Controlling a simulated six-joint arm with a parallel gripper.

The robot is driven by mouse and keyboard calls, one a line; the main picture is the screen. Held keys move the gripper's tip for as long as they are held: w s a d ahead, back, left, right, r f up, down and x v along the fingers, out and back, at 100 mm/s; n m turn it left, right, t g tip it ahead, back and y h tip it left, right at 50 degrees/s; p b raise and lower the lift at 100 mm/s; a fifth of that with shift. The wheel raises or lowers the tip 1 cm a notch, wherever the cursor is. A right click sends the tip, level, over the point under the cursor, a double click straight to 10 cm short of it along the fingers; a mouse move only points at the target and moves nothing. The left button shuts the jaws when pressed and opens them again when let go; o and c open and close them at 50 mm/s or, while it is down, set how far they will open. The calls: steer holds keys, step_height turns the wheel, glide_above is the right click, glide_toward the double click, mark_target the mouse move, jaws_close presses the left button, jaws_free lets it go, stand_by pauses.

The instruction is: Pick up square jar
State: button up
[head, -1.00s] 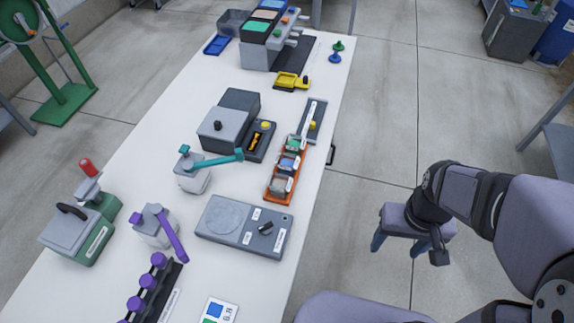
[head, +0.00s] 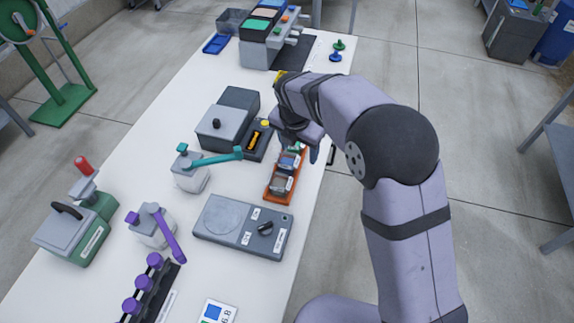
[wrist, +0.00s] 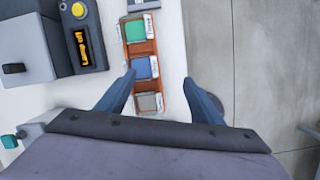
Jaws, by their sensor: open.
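An orange tray (head: 278,199) holds a row of small square jars near the table's right edge. In the wrist view, the tray (wrist: 141,48) holds a green-topped jar (wrist: 134,30), a blue-topped jar (wrist: 145,67) and a grey-topped jar (wrist: 149,102). The blue-topped jar (head: 287,162) and grey-topped jar (head: 281,184) also show in the head view; the green one is partly covered by my gripper there. My gripper (wrist: 159,80) is open and empty above the tray. Its fingertips appear either side of the blue-topped jar, which sits nearer the left finger.
A grey device with a display and yellow button (wrist: 84,35) stands left of the tray. A flat grey scale (head: 243,226) and a white dispenser with a teal lever (head: 191,176) are nearby. Right of the tray, the table ends and floor shows.

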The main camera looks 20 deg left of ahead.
mark_target(287, 158)
steer(key=shift+w+a+f+n+p, duration=0.4)
steer(key=shift+a+f+n, duration=0.2)
steer(key=shift+f, duration=0.7)
steer(key=shift+w+a+f+n+p, duration=0.25)
steer(key=shift+a+f+n+p, duration=0.35)
steer(key=shift+f, duration=0.75)
steer(key=shift+w+a+f+n+p, duration=0.35)
steer(key=shift+a+f, duration=0.45)
steer(key=shift+f, duration=0.5)
steer(key=c, duration=0.7)
